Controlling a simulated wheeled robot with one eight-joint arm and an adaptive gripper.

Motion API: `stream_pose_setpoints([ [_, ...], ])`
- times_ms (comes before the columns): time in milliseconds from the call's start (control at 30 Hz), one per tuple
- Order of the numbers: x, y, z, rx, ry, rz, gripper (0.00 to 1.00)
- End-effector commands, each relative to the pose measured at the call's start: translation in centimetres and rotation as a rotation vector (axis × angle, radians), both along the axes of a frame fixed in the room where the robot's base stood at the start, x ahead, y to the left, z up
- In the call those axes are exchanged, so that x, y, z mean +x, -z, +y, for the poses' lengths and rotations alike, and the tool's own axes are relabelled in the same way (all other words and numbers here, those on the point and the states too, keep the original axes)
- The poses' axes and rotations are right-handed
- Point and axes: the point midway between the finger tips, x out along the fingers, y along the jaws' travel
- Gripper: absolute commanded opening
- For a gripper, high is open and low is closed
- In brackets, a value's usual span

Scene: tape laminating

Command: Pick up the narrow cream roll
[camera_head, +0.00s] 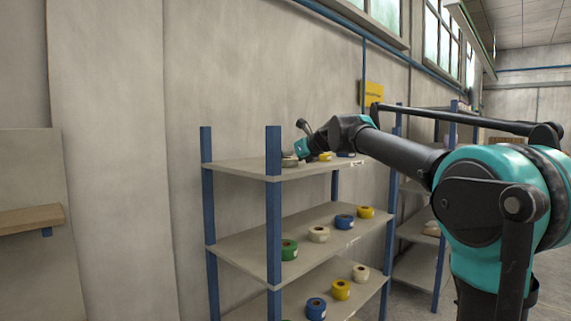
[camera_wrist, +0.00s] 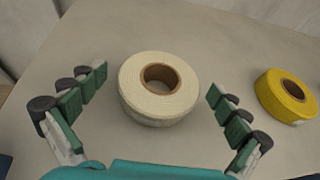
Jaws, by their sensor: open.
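A cream tape roll (camera_wrist: 135,78) with a brown core lies flat on the shelf in the wrist view, between and just beyond my open fingers. My gripper (camera_wrist: 157,88) is open and empty, with one finger on each side of the roll and no clear contact. In the head view my gripper (camera_head: 301,148) is over the top shelf, near its left end. The cream roll (camera_head: 289,162) shows there only in part, beside the gripper. Other cream rolls lie on the middle shelf (camera_head: 319,235) and the lower shelf (camera_head: 361,273). Whether the roll is narrow is hard to tell.
A yellow roll (camera_wrist: 286,94) lies close on the right in the wrist view. The blue-posted shelf rack (camera_head: 273,205) holds green, yellow and blue rolls on lower levels. A wall stands behind it. A second rack (camera_head: 418,232) stands further right.

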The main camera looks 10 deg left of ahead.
Motion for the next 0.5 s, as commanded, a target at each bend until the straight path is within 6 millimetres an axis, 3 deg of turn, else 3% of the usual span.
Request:
stream_pose_setpoints([
  [200,0.08,0.05,0.05,0.001,0.0,0.001,0.99],
  [500,0.06,0.03,0.03,0.001,0.0,0.001,0.61],
])
